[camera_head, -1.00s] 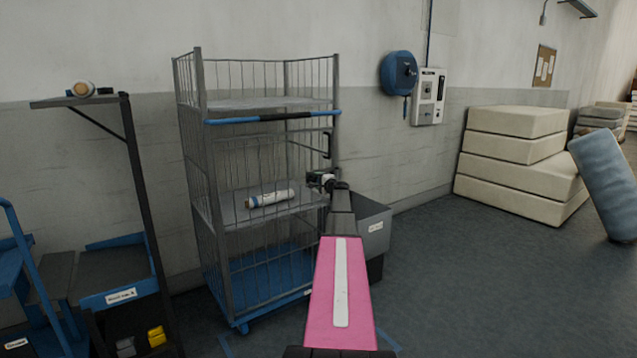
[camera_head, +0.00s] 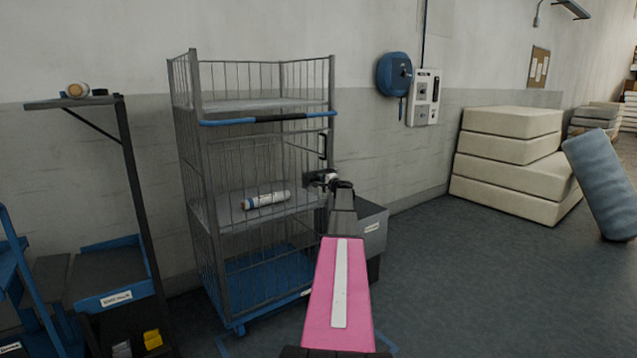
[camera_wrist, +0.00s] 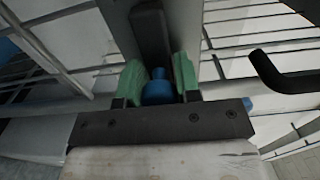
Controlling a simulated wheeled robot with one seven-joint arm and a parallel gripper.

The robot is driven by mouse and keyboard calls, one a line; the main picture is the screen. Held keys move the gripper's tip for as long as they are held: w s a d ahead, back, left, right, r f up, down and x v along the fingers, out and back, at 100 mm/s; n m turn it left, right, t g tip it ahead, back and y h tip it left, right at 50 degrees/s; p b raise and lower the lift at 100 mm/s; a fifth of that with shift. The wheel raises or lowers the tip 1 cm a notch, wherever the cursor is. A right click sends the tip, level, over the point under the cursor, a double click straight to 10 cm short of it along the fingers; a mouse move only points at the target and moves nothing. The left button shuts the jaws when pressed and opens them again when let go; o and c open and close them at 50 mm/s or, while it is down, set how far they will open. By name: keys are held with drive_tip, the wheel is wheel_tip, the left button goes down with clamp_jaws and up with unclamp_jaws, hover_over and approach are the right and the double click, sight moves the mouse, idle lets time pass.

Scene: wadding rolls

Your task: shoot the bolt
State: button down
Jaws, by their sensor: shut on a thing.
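The wire cage trolley (camera_head: 200,170) stands against the wall, with a mesh front below a blue bar. The bolt's blue knob (camera_wrist: 158,88) sits between the green finger pads of my gripper (camera_wrist: 158,90) in the wrist view. The pads press on it from both sides. A grey flat upright (camera_wrist: 125,20) and a dark bar (camera_wrist: 152,35) lie just beyond the knob. In the head view my gripper (camera_head: 322,179) is at the cage's right front edge, and my arm partly hides the contact. The bolt's tip and its socket cannot be made out.
A black bent handle (camera_wrist: 280,75) juts out at right in the wrist view. A white roll (camera_head: 265,200) lies on the cage's middle shelf. A grey box (camera_head: 370,228) stands right of the cage. Stacked cream slabs (camera_head: 510,150) stand farther right, with open floor before them.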

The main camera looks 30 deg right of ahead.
drive_tip(key=shift+d, duration=0.2)
drive_tip(key=c, duration=0.8)
unclamp_jaws()
drive_tip(key=shift+d, duration=0.1)
drive_tip(key=shift+s, duration=0.15)
drive_tip(key=s, duration=1)
drive_tip(key=shift+s+d, duration=0.25)
drive_tip(key=shift+d, duration=0.1)
